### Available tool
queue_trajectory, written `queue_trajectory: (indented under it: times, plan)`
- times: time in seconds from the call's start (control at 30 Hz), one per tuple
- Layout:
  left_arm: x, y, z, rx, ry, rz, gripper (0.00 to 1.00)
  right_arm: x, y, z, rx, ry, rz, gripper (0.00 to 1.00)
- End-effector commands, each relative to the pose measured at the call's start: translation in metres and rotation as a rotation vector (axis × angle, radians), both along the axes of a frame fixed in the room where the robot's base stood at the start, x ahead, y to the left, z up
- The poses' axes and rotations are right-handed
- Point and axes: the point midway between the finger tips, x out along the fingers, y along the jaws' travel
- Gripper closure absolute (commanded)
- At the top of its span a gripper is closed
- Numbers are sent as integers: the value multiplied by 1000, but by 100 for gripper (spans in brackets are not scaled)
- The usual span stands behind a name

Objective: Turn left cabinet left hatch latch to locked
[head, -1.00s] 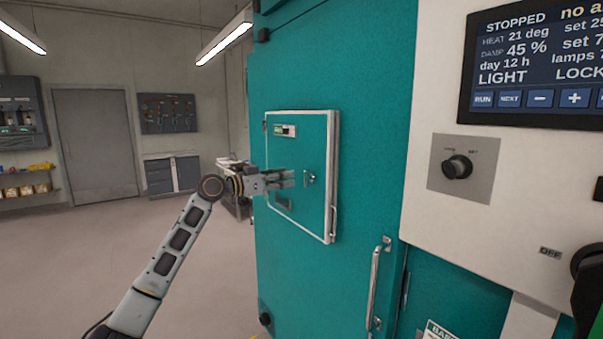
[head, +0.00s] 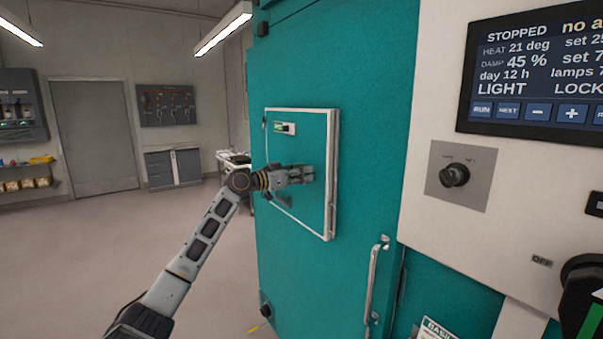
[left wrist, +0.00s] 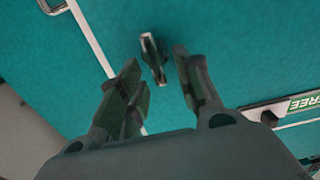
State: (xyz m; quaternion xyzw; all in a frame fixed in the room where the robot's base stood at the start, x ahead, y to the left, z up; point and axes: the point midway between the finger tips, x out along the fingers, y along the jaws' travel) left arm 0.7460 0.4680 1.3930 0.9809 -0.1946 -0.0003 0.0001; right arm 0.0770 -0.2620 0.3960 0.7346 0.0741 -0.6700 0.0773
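The left hatch (head: 300,150) is a teal panel with a white frame on the teal cabinet door, and it looks closed. Its latch (left wrist: 153,58) is a small metal handle in the left wrist view. In the head view my gripper hides it. My left gripper (head: 309,174) is at the hatch's right half. In the left wrist view its open fingers (left wrist: 160,62) stand on either side of the latch; whether they touch it I cannot tell. A green label (left wrist: 303,103) reads FREE. My right gripper is out of view.
A vertical door handle (head: 373,280) sticks out below the hatch. A control panel with a screen (head: 540,70), a knob (head: 455,174) and a switch marked OFF (head: 583,270) is at the right. Open floor (head: 80,260) lies to the left.

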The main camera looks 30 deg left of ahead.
Motion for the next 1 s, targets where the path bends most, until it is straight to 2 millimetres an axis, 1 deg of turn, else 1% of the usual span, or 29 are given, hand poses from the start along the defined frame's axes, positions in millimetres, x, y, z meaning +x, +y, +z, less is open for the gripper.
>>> queue_trajectory:
  times: [0.17,0.43,0.77,1.0]
  plan:
    - [0,0,0,0,0,0,66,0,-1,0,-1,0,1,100]
    - [0,0,0,0,0,0,100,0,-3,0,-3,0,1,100]
    - [0,0,0,6,-3,0,100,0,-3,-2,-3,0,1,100]
    - [-1,-1,-1,39,-17,0,100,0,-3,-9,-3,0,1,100]
